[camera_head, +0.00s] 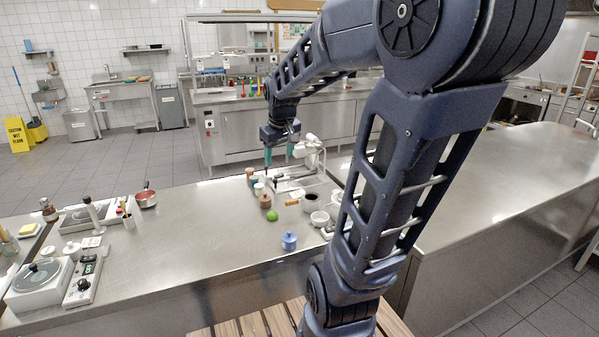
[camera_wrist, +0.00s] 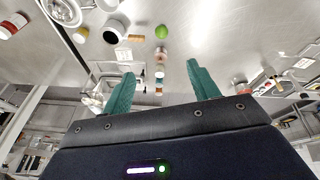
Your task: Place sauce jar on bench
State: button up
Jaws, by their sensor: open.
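Several small jars stand in a loose row on the steel bench (camera_head: 180,245). One is a reddish-brown jar (camera_head: 265,202), with a pale-topped jar (camera_head: 258,189) and a brown jar (camera_head: 250,173) behind it. I cannot tell which one is the sauce jar. My gripper (camera_head: 283,155) hangs above the far edge of the bench, its teal fingers apart and empty. In the wrist view, a jar with an orange-brown body (camera_wrist: 161,53) and others in line with it show in the gap between the fingers, beyond them and not gripped.
A green lime (camera_head: 272,215), a blue pot (camera_head: 289,241), a dark-filled cup (camera_head: 310,203) and a white bowl (camera_head: 320,218) stand near the jars. A white stand mixer (camera_head: 312,150) is close right of my gripper. The bench's left-middle is clear.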

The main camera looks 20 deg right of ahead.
jog(key=s+m+t, duration=0.1)
jog(key=s+m, duration=0.2)
jog(key=s, duration=1)
jog(key=shift+s+d, duration=0.25)
jog(key=shift+d, duration=0.2)
